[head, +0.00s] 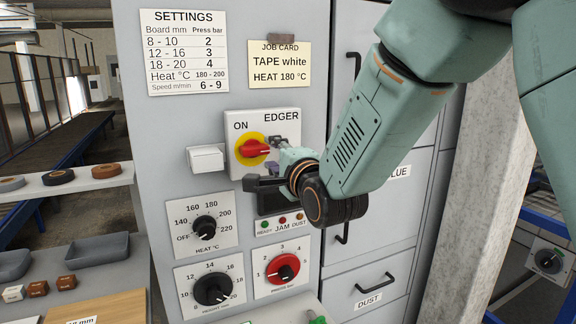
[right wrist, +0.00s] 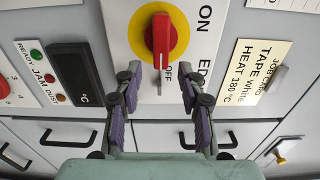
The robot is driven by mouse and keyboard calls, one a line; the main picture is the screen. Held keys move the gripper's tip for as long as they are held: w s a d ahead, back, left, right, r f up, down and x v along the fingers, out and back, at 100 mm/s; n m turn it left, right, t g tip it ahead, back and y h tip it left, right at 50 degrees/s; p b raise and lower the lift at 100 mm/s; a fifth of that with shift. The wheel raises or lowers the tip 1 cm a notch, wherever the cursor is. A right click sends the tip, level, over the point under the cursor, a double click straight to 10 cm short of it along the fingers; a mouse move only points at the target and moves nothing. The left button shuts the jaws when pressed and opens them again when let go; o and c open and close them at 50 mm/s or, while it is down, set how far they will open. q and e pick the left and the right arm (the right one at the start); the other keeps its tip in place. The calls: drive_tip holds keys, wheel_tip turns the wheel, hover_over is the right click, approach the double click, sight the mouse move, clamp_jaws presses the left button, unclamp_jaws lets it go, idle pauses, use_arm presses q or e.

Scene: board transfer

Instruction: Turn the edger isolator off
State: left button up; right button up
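The edger isolator is a red handle (head: 255,148) on a yellow disc, on a white plate marked ON and EDGER. In the head view the handle lies about level. Nothing is held. My left gripper is not in view.
Below the isolator are a dark display (right wrist: 80,78), indicator lamps, a heat knob (head: 206,226), a height knob (head: 213,290) and a red press knob (head: 283,269). A white box (head: 206,158) juts out left of the plate. Drawers with handles are at right.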

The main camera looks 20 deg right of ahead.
drive_tip(key=s, duration=0.9)
drive_tip(key=shift+s+d, duration=0.2)
drive_tip(key=s+f+n+g+b, duration=0.25)
drive_tip(key=f+n, duration=0.25)
drive_tip(key=f, duration=0.7)
drive_tip(key=s+f+n+g+b, duration=0.2)
drive_tip(key=s+f+n+g, duration=0.25)
drive_tip(key=f, duration=0.75)
drive_tip(key=s+f+n+g+b, duration=0.25)
drive_tip(key=f+n, duration=0.35)
drive_tip(key=f, duration=0.7)
drive_tip(key=s+f+n+g+b, duration=0.2)
drive_tip(key=s+f+g+b, duration=0.4)
drive_tip(key=s+f, duration=1.8)
drive_tip(key=shift+s+d+g+h+b, duration=0.3)
drive_tip(key=shift+s+g, duration=0.65)
drive_tip(key=shift+g, duration=0.3)
